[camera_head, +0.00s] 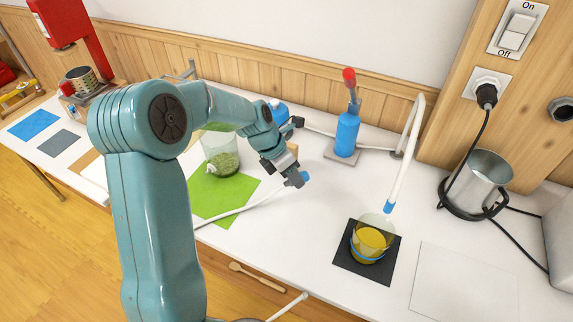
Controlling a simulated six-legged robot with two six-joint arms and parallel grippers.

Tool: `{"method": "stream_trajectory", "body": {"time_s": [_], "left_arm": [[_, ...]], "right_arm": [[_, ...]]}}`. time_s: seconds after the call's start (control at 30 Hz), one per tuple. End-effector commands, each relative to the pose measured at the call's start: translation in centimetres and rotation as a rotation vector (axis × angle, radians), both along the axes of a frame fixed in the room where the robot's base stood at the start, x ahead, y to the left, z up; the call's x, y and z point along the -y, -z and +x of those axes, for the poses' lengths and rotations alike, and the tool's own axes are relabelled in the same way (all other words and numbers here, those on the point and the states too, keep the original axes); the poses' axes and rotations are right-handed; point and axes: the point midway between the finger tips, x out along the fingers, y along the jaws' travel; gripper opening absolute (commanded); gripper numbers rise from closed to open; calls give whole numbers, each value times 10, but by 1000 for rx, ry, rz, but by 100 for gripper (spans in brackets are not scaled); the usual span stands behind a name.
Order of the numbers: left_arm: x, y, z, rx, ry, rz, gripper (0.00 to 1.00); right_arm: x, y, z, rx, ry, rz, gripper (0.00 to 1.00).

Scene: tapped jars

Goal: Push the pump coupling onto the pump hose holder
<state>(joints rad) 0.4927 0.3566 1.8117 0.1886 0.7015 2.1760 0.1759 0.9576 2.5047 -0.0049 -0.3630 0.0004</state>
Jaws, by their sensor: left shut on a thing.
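A white hose (243,208) runs from near the gripper down to the left over the green mat. The fingers partly cover the piece. A bent white tube (407,150) with a blue end hangs over a jar of yellow liquid (368,243), to the right of my gripper and apart from it. I cannot tell for sure which part is the pump hose holder. My right gripper is not in view.
A blue bottle with a red top (347,132) stands behind the gripper. A metal pot (482,178) and cables are at the right. The table between gripper and yellow jar is clear.

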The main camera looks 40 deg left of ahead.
Motion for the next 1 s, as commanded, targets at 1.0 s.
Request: {"method": "stream_trajectory", "body": {"time_s": [1.0], "left_arm": [[-27, -6, -86, -5, -638, -324, 0]], "right_arm": [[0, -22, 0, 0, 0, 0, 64]]}}
